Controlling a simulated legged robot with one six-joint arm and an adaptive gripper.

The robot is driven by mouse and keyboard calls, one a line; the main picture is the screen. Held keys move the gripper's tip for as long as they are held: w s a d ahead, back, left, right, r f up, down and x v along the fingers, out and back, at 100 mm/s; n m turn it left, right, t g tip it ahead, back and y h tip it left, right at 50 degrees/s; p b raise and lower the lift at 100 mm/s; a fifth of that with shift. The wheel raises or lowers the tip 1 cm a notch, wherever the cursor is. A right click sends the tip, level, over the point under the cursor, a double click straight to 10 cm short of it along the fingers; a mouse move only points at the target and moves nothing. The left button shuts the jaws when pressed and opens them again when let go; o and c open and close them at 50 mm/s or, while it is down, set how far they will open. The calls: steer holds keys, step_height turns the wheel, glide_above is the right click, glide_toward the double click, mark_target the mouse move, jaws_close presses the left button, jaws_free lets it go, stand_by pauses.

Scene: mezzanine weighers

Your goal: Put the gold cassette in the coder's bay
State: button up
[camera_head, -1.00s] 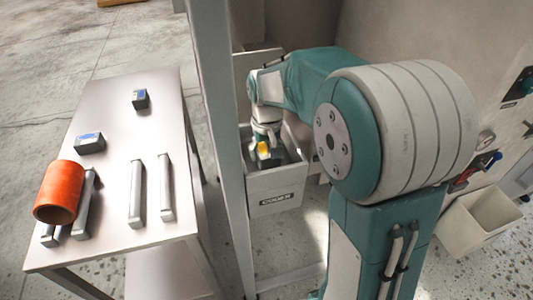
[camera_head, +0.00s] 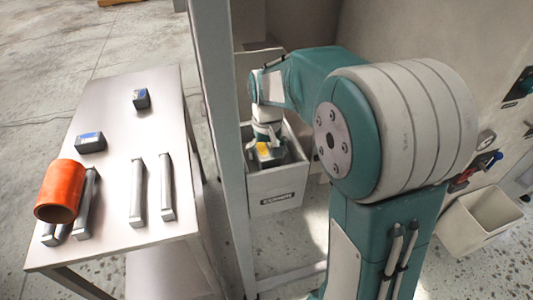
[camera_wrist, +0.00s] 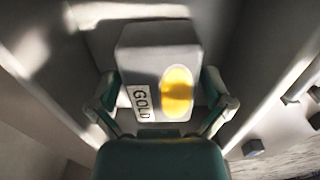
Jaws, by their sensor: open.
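The gold cassette (camera_wrist: 160,62) is a grey block with a GOLD label and a yellow oval. In the wrist view it stands between the two fingers of my gripper (camera_wrist: 162,90), which is open; the fingers are at either side of it, and contact is hard to tell. In the head view the cassette (camera_head: 270,158) is inside the coder's bay (camera_head: 278,186), a grey open-topped box with a blurred front label. My gripper (camera_head: 266,142) reaches down into the bay from above and hides part of the cassette.
A table (camera_head: 115,115) on the left holds two small dark blocks with blue tops, several metal bars and an orange cylinder (camera_head: 61,191). A pale upright post (camera_head: 218,110) stands between table and bay. An open bin (camera_head: 481,219) hangs at the right near wall controls.

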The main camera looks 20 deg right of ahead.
mark_target(268, 149)
step_height(268, 149, up, 11)
steer(key=shift+f, duration=0.15)
steer(key=shift+r, duration=0.3)
steer(key=s+f+t, duration=0.1)
steer(key=s+t, duration=0.4)
steer(key=s, duration=1.6)
steer(key=shift+f+t, duration=0.2)
steer(key=shift+t, duration=0.1)
steer(key=shift+c, duration=0.3)
